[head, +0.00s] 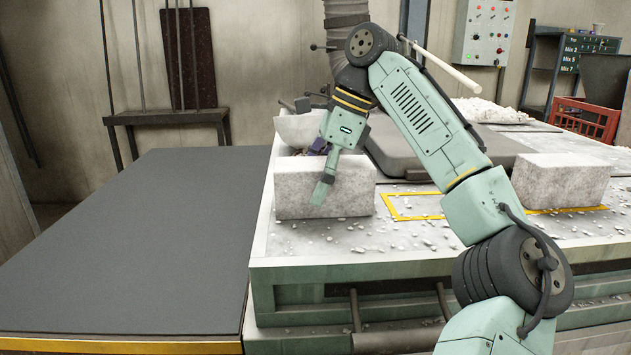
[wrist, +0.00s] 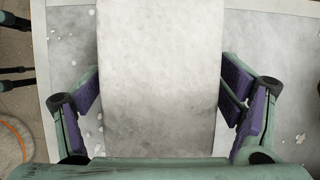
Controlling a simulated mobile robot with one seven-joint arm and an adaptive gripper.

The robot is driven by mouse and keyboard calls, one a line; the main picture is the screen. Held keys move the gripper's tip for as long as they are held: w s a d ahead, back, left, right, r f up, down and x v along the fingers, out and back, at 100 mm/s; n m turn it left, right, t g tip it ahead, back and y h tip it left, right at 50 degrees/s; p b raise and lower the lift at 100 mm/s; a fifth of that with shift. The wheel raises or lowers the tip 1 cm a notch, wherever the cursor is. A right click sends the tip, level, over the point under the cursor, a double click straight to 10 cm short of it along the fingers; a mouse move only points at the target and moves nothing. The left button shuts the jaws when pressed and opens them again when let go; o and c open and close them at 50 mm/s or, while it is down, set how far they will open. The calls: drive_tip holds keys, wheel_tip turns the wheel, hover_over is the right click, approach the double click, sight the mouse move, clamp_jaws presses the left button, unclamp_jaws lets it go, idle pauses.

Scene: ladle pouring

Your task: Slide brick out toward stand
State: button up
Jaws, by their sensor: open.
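A pale, speckled brick (head: 292,192) sits at the left end of the white work table, near its left edge. My gripper (head: 320,170) is over this brick in the head view, with one green finger down along its near face. A second similar brick (head: 560,180) stands at the right of the table. I cannot tell which thing is the stand.
A whitish bowl (head: 298,129) is just behind the left brick. A grey slab (head: 500,152) lies at the table's middle. Yellow outlines (head: 405,217) and pale chips mark the table top. A wide dark flat surface (head: 140,250) at left is clear.

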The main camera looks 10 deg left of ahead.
sight(324, 162)
drive_tip(key=shift+v, duration=3.75)
